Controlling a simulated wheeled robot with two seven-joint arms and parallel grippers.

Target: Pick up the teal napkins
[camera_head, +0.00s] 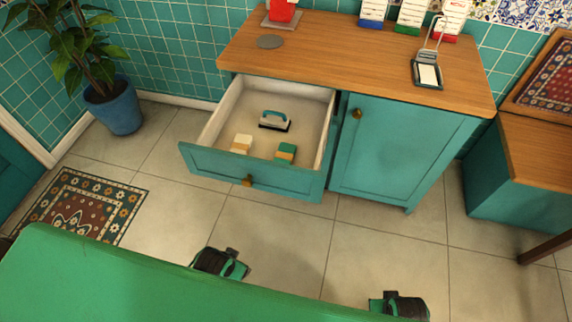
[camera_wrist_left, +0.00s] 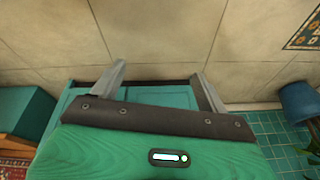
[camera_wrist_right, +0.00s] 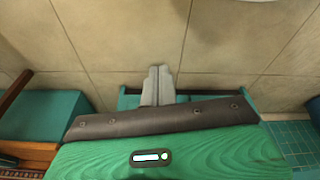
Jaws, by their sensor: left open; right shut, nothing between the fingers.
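The teal napkins (camera_head: 286,151) are a small folded stack with an orange band. They lie in the front right part of the open drawer (camera_head: 213,165). My left gripper shows in the head view (camera_head: 218,262) over the floor, below the drawer front and apart from it. In the left wrist view (camera_wrist_left: 163,82) its two fingers are spread with nothing between them. My right gripper shows in the head view (camera_head: 400,305) at the lower right, farther from the drawer. In the right wrist view (camera_wrist_right: 158,87) its fingers are together and empty. The wrist views do not show the napkins.
A cream napkin stack (camera_head: 241,143) and a teal-handled brush-like item (camera_head: 275,121) share the drawer. The closed cabinet door (camera_head: 398,150) is right of it. Boxes and a card holder (camera_head: 427,72) stand on the wooden counter (camera_head: 340,58). The tiled floor before the drawer is clear.

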